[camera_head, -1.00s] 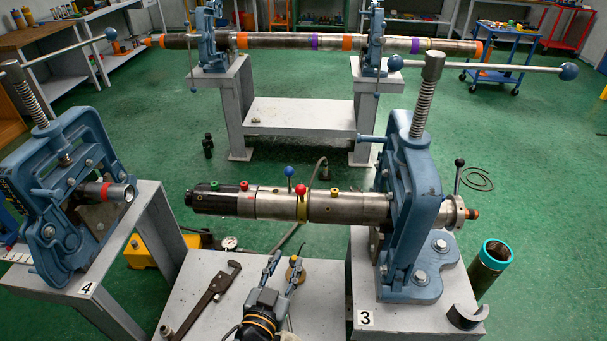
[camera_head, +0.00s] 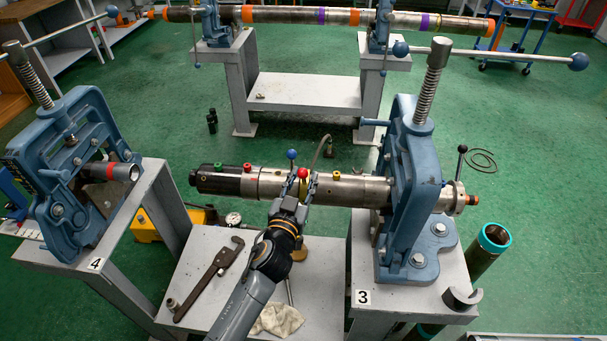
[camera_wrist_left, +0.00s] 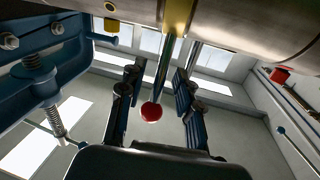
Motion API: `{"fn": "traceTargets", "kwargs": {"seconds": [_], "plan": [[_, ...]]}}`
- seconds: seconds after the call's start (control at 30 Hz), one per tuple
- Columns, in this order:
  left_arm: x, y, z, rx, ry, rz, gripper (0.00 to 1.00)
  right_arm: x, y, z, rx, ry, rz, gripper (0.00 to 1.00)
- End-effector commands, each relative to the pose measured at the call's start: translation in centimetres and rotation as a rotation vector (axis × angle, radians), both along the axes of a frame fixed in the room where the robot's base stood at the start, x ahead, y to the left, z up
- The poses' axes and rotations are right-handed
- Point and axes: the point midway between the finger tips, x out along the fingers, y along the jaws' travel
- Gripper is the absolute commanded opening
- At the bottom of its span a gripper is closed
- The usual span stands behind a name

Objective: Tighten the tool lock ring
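The tool (camera_head: 345,190) is a metal cylinder with a black left end, clamped horizontally in the blue vise (camera_head: 415,190) at stand 3. A yellow ring (camera_wrist_left: 177,15), which looks like the lock ring, circles its middle. A lever with a red ball (camera_head: 302,173) is on it. My left gripper (camera_head: 300,180) reaches up to the ring from below and in front. Its fingers are open, one on each side of the lever. In the left wrist view the red ball (camera_wrist_left: 151,112) hangs between the fingers, with gaps on both sides. My right gripper is not in view.
A blue-ball lever (camera_head: 292,154) and a yellow knob (camera_head: 337,176) are close to my gripper. A pipe wrench (camera_head: 215,270) and a white cloth (camera_head: 277,319) lie on the low table. Another vise (camera_head: 75,185) stands at left on stand 4.

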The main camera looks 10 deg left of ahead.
Motion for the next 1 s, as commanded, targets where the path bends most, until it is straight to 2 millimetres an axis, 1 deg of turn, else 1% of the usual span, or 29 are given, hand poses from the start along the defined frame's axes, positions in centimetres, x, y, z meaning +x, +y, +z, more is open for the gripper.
{"fn": "traceTargets", "kwargs": {"seconds": [0.03, 0.13, 0.4, 0.43, 0.47, 0.5, 0.57, 0.6, 0.87, 0.97, 1.0], "plan": [[0.4, -0.1, 0.1, 0.001, -0.001, 0.0, 0.34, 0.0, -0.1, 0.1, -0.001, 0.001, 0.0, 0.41], [0.9, -0.2, 0.0, 0.001, 0.0, -0.001, 0.34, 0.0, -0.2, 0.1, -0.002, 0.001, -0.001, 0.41], [1.0, -0.2, 0.0, 0.0, 0.0, 0.0, 0.34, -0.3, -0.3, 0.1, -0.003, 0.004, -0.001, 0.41], [1.0, -0.2, 0.0, 0.0, 0.0, 0.0, 0.3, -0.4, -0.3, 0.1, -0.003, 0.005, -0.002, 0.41], [1.0, -0.2, 0.0, 0.0, 0.0, 0.0, 0.24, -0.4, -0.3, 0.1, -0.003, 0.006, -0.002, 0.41], [1.0, -0.2, 0.0, 0.0, 0.0, 0.0, 0.15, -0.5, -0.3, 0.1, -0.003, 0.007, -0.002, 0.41], [0.9, -0.2, 0.0, 0.0, 0.0, 0.0, 0.03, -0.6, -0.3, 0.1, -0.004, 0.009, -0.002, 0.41], [0.9, -0.2, 0.0, 0.0, 0.0, 0.0, 0.0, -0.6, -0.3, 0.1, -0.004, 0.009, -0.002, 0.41], [0.9, -0.2, 0.0, 0.0, 0.001, 0.0, 0.0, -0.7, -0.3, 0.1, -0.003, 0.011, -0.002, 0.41], [1.1, -0.2, 0.4, 0.001, 0.01, 0.0, 0.0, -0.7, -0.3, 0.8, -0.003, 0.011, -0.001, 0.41], [1.2, -0.2, 0.6, 0.0, 0.019, 0.0, 0.0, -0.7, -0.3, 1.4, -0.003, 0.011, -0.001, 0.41]]}}
